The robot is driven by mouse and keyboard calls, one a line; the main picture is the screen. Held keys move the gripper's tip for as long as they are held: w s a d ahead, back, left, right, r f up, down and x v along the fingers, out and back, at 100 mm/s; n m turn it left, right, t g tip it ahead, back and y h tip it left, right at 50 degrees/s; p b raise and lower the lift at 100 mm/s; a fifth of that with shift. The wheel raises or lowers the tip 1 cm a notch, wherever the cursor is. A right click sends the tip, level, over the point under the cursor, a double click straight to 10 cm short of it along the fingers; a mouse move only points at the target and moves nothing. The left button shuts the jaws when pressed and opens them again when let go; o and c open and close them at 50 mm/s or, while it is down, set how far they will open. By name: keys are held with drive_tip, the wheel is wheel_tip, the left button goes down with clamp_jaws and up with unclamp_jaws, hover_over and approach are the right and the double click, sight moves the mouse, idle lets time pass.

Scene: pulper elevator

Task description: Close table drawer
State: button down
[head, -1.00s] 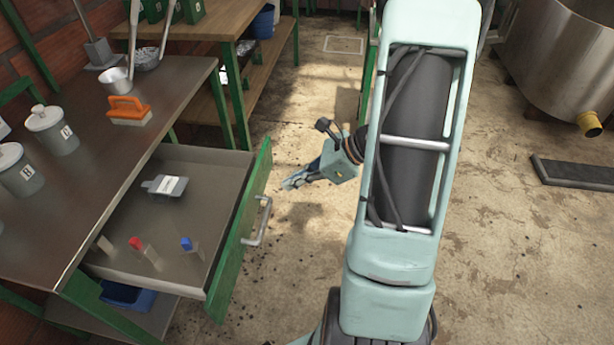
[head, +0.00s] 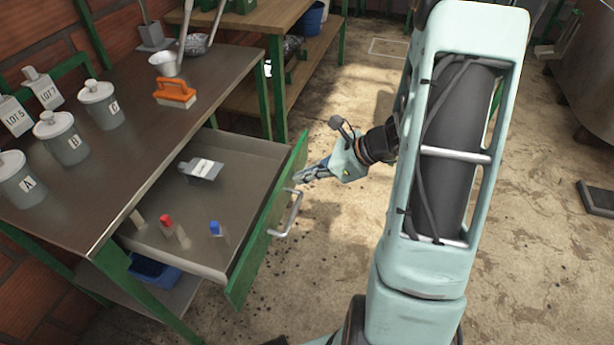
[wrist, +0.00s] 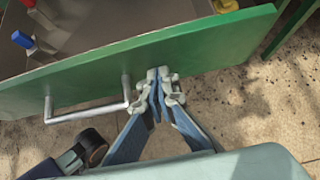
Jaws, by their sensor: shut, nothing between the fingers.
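The table drawer (head: 265,225) is pulled well out of the metal-topped table (head: 150,150). Its green front carries a silver bar handle (head: 289,214). My gripper (head: 303,174) is shut and empty, just outside the drawer front, beyond the handle. In the wrist view my gripper (wrist: 160,84) is close to the green front (wrist: 195,50), right of the handle (wrist: 90,112); whether it touches the front I cannot tell.
A wooden workbench (head: 270,17) stands behind. A blue bin (head: 153,268) sits under the drawer. The floor (head: 330,240) right of the drawer is clear.

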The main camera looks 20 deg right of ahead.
drive_tip(key=w+a, duration=0.5)
drive_tip(key=a, duration=0.2)
drive_tip(key=w+a, duration=0.5)
drive_tip(key=a, duration=0.2)
drive_tip(key=w+a, duration=0.5)
drive_tip(key=a, duration=0.2)
drive_tip(key=shift+w+a, duration=0.2)
drive_tip(key=shift+w, duration=0.05)
drive_tip(key=shift+w+a+r, duration=0.15)
drive_tip(key=shift+w+a, duration=0.05)
drive_tip(key=shift+a, duration=0.1)
drive_tip(key=shift+a+r, duration=0.1)
